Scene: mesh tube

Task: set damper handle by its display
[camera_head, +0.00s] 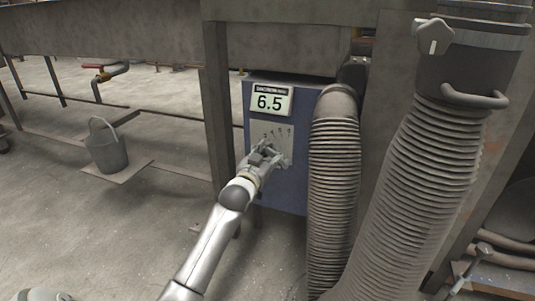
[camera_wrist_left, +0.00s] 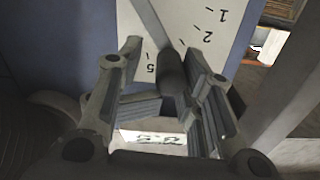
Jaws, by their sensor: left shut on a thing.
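The display (camera_head: 269,102) on the blue box reads 6.5. Below it, a pale scale plate (camera_head: 286,148) carries numbers and tick marks. My left gripper (camera_head: 264,154) is at this plate and hides most of the damper handle in the head view. In the left wrist view, the dark grey damper handle (camera_wrist_left: 172,72) stands between the fingers of my left gripper (camera_wrist_left: 168,90), which is shut on it. The numbers on the scale plate (camera_wrist_left: 205,20) and part of the display (camera_wrist_left: 158,138) appear upside down there. My right gripper is not in view.
A ribbed grey hose (camera_head: 334,170) hangs close to the right of the blue box (camera_head: 285,198). A thicker ribbed hose (camera_head: 405,190) with a bar handle stands further right. A steel post (camera_head: 218,100) is just left of the box.

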